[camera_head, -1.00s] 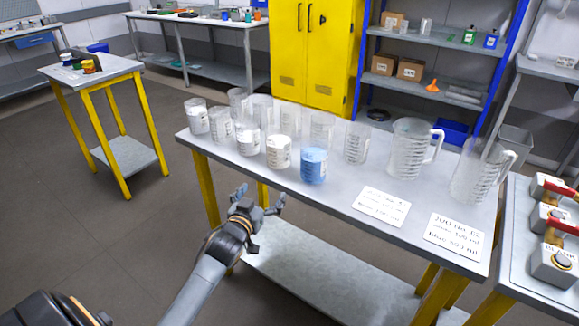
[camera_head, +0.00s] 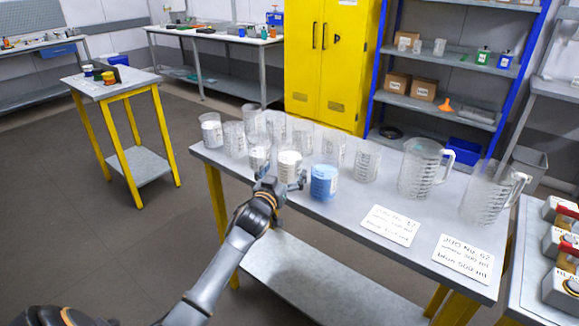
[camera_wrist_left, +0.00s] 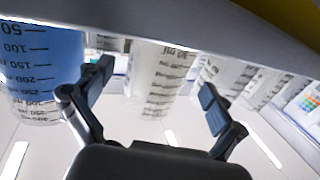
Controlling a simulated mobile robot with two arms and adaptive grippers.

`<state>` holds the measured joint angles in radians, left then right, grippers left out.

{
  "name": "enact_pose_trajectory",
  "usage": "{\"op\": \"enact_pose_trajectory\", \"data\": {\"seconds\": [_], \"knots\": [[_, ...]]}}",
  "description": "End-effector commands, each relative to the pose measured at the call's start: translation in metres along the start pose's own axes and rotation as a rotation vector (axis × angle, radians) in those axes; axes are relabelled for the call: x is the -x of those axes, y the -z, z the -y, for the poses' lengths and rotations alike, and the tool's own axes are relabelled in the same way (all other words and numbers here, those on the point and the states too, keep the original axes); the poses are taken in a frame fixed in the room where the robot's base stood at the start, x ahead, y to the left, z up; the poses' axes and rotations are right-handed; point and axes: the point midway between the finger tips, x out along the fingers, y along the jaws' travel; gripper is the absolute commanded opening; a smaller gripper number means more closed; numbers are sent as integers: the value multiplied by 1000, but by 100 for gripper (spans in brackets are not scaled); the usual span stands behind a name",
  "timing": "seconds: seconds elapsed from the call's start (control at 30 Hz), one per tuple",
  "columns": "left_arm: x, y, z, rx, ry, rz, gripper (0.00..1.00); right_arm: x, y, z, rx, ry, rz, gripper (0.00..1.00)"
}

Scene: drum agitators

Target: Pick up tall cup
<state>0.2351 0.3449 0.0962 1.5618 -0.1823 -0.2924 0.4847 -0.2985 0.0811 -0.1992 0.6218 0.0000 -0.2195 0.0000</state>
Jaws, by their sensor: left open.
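Several clear graduated cups stand on the grey table. At the front are one with blue contents (camera_head: 324,181) and one with white contents (camera_head: 289,165). Empty cups stand behind and beside them, such as one at the right (camera_head: 366,163); which is meant by the tall cup I cannot tell. My left gripper (camera_head: 281,180) is open and empty at the table's front edge, just before the white-filled cup and left of the blue one. In the left wrist view a cup (camera_wrist_left: 158,80) shows beyond the spread fingers (camera_wrist_left: 155,88), and the blue cup (camera_wrist_left: 40,65) is at the left.
Two handled jugs (camera_head: 421,170) (camera_head: 490,192) stand on the table's right. Two label cards (camera_head: 391,225) (camera_head: 463,259) lie at the front right. A side table (camera_head: 120,88) stands far left, with open floor between. A panel with red switches (camera_head: 560,240) is at the right.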

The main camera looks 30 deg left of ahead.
Motion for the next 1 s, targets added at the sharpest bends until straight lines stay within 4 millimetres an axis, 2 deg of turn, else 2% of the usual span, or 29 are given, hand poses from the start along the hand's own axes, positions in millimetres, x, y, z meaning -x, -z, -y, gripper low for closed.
{"op": "enact_pose_trajectory", "data": {"seconds": [0.23,0.57,0.93,1.0], "knots": [[-32,-2,-2,0,0,-1,95,4,-1,-2,-1,-2,2,40],[-38,-3,-2,0,0,0,95,4,-2,-2,0,-2,3,40],[-37,-3,-2,0,0,0,21,4,-2,1,1,2,4,40],[-38,-1,-2,0,-1,-3,21,4,-2,2,1,3,4,40]]}}
